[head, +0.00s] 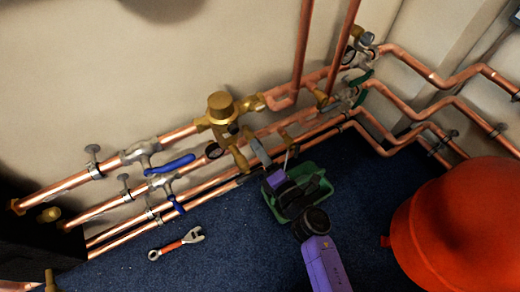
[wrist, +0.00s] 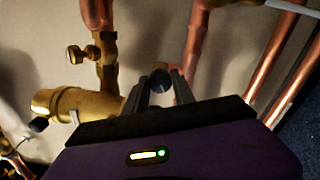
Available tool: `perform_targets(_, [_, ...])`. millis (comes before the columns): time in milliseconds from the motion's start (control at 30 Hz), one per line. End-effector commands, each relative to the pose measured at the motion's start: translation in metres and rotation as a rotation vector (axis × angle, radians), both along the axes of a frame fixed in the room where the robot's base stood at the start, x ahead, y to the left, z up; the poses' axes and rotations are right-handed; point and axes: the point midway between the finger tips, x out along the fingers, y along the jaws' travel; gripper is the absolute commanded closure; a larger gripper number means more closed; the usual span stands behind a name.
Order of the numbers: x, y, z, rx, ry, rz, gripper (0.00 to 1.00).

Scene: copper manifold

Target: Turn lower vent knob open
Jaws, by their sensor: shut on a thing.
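The vent knob (wrist: 161,78), small, dark and round, sits between the two grey fingers of my gripper (wrist: 159,86) in the wrist view, in front of the copper and brass pipework. My gripper is shut on it. In the head view my gripper (head: 273,152) reaches up from the floor side to the lower pipes, below the large brass valve body (head: 221,108). The knob cannot be made out there, and its turn angle is not clear. A brass side fitting (wrist: 76,54) on a vertical pipe stands to the left in the wrist view.
Copper pipes run close around my gripper. Blue-handled valves (head: 170,164) are to the left. An adjustable wrench (head: 176,243) with a red grip lies on the blue carpet. A green tray (head: 315,205) lies beneath my arm. A red tank (head: 455,225) stands at right.

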Motion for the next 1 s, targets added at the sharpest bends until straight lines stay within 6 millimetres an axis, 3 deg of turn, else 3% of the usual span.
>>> perform_targets(167, [-0.001,0.000,-0.002,-0.003,0.002,0.001,1.00])
perform_targets(200, [-0.001,0.000,-0.002,-0.003,0.002,0.001,0.68])
perform_targets(300, [-0.001,0.000,-0.002,-0.002,0.002,0.001,0.48])
perform_targets(667, [-0.002,-0.001,0.000,-0.001,0.001,0.001,0.48])
perform_targets(1000, [-0.043,-0.029,0.000,-0.001,0.004,-0.001,0.48])
